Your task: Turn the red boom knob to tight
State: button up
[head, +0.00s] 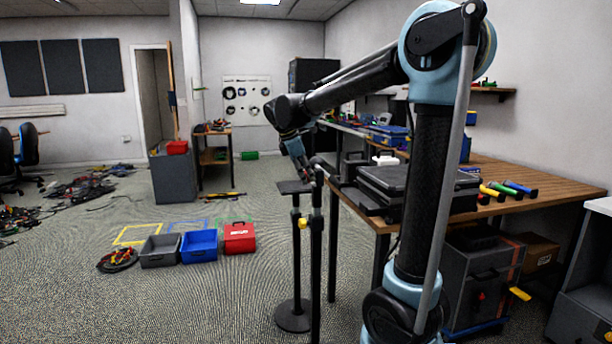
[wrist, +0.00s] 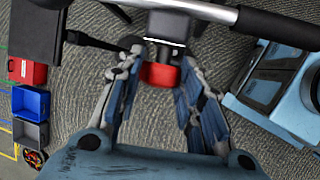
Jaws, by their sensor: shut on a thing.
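The red boom knob (wrist: 158,76) shows in the wrist view under a black clamp (wrist: 168,25) that sits on the boom bar (wrist: 270,26). My gripper (wrist: 163,64) has its fingers on both sides of the knob and is shut on it. The fingers hide parts of the knob's sides, and I cannot read its turn angle. In the head view my gripper (head: 304,174) is at the top of a black stand (head: 295,245), by a small dark plate (head: 295,187).
The wooden bench (head: 545,180) with black cases (head: 405,185) stands close on the right. A grey bin (head: 160,252), a blue bin (head: 199,246) and a red box (head: 239,238) stand on the floor to the left. Carpet around the stand's round base (head: 293,317) is clear.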

jog(key=t, duration=0.3)
jog(key=shift+s+m+t+y, duration=0.25)
jog(key=shift+m+t+y, duration=0.05)
jog(key=shift+m+y, duration=0.1)
jog(key=t, duration=0.3)
jog(key=shift+s+f+m+y, duration=0.2)
jog(key=shift+f+m+y, duration=0.1)
jog(key=shift+m, duration=0.1)
jog(key=t, duration=0.2)
jog(key=m+t, duration=0.1)
jog(key=t, duration=0.1)
jog(key=f+t, duration=0.1)
jog(key=t, duration=0.1)
jog(key=shift+s+d+m, duration=0.1)
jog(key=shift+s+m, duration=0.1)
jog(key=shift+m, duration=0.2)
jog(key=shift+t, duration=0.4)
jog(key=o, duration=1)
jog(key=shift+o, duration=0.2)
jog(key=shift+d, duration=0.1)
jog(key=s+a, duration=0.1)
jog(key=s, duration=0.6)
jog(key=shift+s+r, duration=0.35)
jog(key=shift+s, duration=0.05)
